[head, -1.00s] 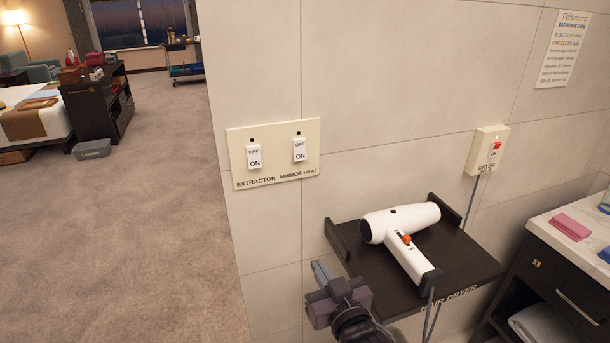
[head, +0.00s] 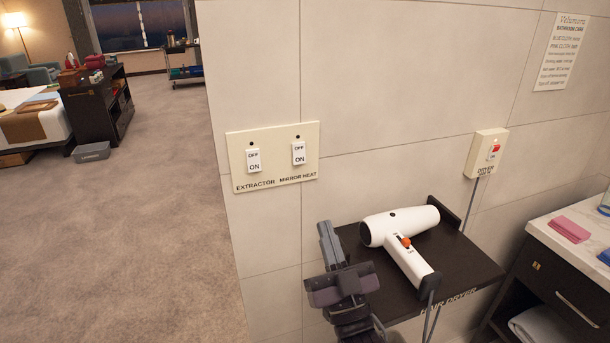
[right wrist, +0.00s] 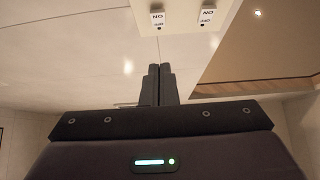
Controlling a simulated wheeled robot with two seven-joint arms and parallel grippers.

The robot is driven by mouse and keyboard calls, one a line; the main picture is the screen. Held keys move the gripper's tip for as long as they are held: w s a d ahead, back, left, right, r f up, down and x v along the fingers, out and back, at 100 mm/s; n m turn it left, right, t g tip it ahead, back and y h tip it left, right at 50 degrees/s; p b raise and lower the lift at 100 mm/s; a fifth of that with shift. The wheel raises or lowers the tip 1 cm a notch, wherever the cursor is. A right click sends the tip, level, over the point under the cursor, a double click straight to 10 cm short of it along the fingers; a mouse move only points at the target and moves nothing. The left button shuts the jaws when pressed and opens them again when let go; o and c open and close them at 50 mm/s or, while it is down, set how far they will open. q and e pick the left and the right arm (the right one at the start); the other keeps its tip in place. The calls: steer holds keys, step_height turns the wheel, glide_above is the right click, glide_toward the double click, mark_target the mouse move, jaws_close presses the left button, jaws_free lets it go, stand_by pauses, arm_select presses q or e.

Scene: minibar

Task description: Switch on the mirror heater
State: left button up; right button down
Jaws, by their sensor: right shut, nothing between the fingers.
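A cream switch plate (head: 273,176) is on the tiled wall. Its right rocker switch, the mirror heat switch (head: 299,153), stands above the label MIRROR HEAT. The left one is the extractor switch (head: 254,160). Each is marked OFF above and ON below. My right gripper (head: 327,230) is shut and empty, pointing up, below and a little right of the plate, touching neither switch. In the right wrist view the shut fingers (right wrist: 156,72) point toward the plate, where the mirror heat switch (right wrist: 157,17) and extractor switch (right wrist: 207,17) appear upside down. My left gripper is not in view.
A white hair dryer (head: 402,230) lies on a dark shelf (head: 460,260) just right of my gripper. A dryer switch box (head: 485,155) is farther right on the wall. A counter (head: 575,215) with cloths stands at right. The wall around the plate is clear.

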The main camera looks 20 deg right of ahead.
mark_target(299, 157)
steer(key=p+x, duration=0.2)
steer(key=x, duration=0.2)
steer(key=f+p+x, duration=0.1)
steer(key=p+x, duration=0.1)
steer(key=x, duration=0.2)
steer(key=w+p+x, duration=0.1)
steer(key=p+x, duration=0.1)
steer(key=x, duration=0.2)
steer(key=shift+w+f, duration=0.15)
steer(key=shift+f, duration=0.05)
steer(key=shift+w+f, duration=0.2)
steer(key=shift+w, duration=0.4)
